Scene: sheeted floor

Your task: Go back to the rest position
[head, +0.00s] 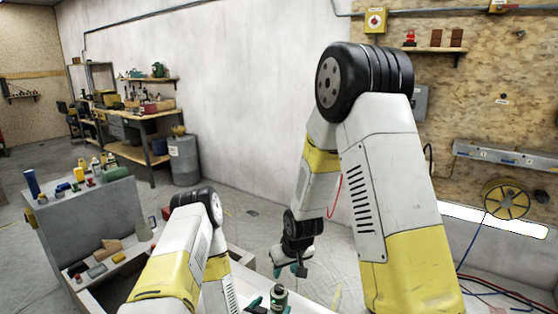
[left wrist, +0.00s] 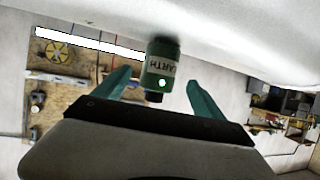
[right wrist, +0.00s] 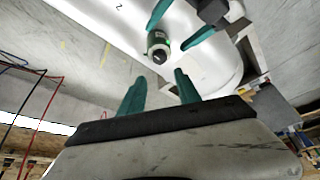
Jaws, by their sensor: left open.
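My left gripper (head: 268,307) is low in the head view, beside a dark green can with a pale label (head: 279,297). In the left wrist view the left gripper (left wrist: 158,78) has its teal fingers spread, with the can (left wrist: 160,60) showing between and just beyond the tips, a gap on each side. The can stands on a white surface (right wrist: 210,75). My right gripper (head: 290,269) hangs higher, above and behind the can in the head view. In the right wrist view the right gripper (right wrist: 160,80) is spread and empty, pointing toward the can (right wrist: 157,46) and the left fingers.
A grey block (head: 95,215) on the left carries bottles and small items, with more on a lower ledge. A workbench (head: 140,125) and grey barrel (head: 185,160) stand at the back. A yellow hose reel (head: 506,200) is on the right wall. Cables lie at lower right.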

